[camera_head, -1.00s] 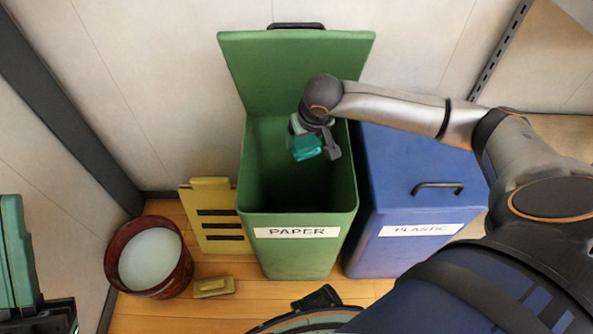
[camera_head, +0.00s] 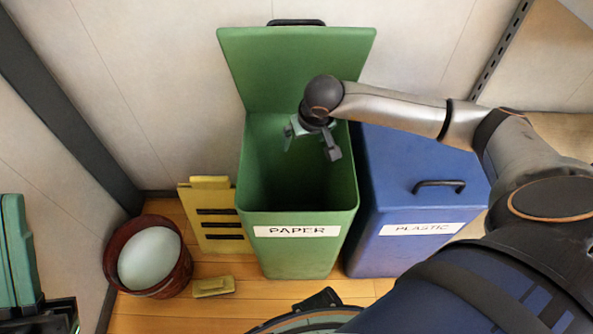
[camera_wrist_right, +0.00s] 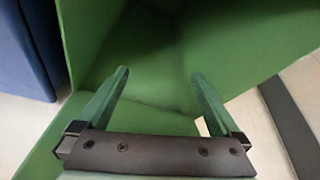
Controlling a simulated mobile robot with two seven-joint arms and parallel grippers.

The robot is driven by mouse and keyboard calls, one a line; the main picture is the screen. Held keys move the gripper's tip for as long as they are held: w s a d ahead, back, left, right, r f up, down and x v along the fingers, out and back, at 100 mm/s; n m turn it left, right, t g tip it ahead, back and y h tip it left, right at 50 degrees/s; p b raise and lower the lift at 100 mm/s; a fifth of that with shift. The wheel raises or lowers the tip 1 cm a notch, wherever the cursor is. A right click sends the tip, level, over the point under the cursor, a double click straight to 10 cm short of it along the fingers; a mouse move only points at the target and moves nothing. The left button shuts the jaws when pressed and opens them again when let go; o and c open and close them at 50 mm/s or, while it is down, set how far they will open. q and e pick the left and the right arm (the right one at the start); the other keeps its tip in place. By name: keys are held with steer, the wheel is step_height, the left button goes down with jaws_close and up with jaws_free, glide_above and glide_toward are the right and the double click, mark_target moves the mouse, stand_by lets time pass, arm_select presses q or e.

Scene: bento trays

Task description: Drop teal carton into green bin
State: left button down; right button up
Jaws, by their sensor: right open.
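The green bin (camera_head: 300,245), labelled PAPER, stands with its lid (camera_head: 297,65) raised against the wall. My right gripper (camera_head: 311,148) is open and empty above the bin's mouth, pointing down. In the right wrist view my right gripper (camera_wrist_right: 160,74) has its green fingers spread with nothing between them, and the green bin wall (camera_wrist_right: 150,40) is behind. The teal carton is not visible now; the bin's dark lower inside is hard to see. At the left edge, green and dark parts (camera_head: 18,255) look like my left gripper up close; its opening is unclear.
A closed blue bin (camera_head: 415,245) labelled PLASTIC stands right of the green bin. A yellow slotted panel (camera_head: 212,238), a dark red bucket (camera_head: 183,275) with a pale inside and a small yellow block (camera_head: 213,286) are to the left. The wall is close behind.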

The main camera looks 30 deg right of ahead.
arm_select(q)
steer(key=r+p, duration=0.3)
steer(key=shift+a+r+m, duration=0.2)
steer(key=shift+r+m, duration=0.05)
steer(key=shift+m, duration=0.05)
arm_select(e)
steer(key=d+v, duration=0.1)
steer(key=v, duration=1)
steer(key=shift+a+r, duration=0.35)
steer(key=shift+a, duration=0.15)
steer(key=shift+s, duration=0.15)
